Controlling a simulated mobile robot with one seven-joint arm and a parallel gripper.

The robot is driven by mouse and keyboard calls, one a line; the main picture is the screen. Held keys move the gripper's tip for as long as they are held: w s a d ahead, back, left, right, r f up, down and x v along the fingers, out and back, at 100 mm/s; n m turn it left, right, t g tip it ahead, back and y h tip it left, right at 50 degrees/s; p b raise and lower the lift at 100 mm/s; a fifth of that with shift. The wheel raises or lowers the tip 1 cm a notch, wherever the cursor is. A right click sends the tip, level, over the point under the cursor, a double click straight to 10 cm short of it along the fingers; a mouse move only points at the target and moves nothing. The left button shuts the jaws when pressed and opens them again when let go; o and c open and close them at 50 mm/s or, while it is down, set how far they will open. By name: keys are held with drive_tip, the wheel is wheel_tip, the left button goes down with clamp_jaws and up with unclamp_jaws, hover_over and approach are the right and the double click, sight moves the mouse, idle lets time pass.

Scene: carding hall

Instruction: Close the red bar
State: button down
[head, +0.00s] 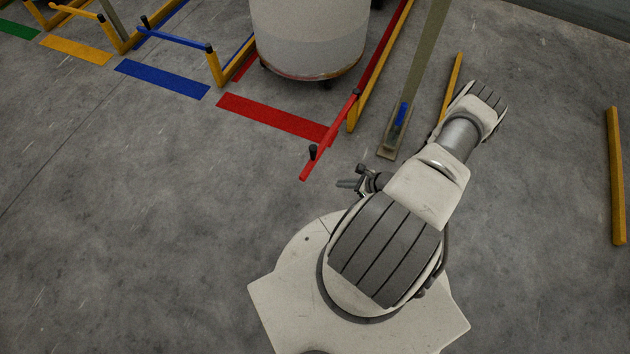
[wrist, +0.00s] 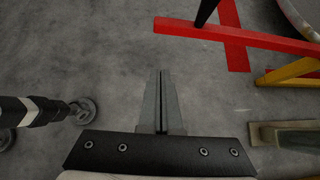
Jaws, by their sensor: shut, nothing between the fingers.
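The red bar (head: 330,143) juts out from the top of a yellow post (head: 353,112) toward me, swung away from its bay and standing open. A black upright knob (head: 312,153) stands near its free end. In the wrist view the red bar (wrist: 235,35) crosses the upper right, with the dark knob (wrist: 206,10) at the top edge. My gripper (head: 341,184) is to the right of the bar's free end, apart from it. In the wrist view my gripper (wrist: 161,73) is shut and empty, its fingertips pointing toward the floor below the bar in the picture.
A white drum (head: 308,40) stands in the bay behind a red floor strip (head: 270,116). A blue bar (head: 178,38) spans the neighbouring bay. A grey-green post (head: 420,65) rises from a base beside my arm. Floor left of the red bar is clear.

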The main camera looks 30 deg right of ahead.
drive_tip(key=w+a+r+b+x, duration=0.1)
drive_tip(key=b+x, duration=0.3)
drive_tip(key=x, duration=0.9)
drive_tip(key=shift+w+r+b, duration=0.15)
drive_tip(key=shift+r+b, duration=0.15)
drive_tip(key=shift+b, duration=0.05)
drive_tip(key=shift+w+a, duration=0.1)
drive_tip(key=shift+a, duration=0.05)
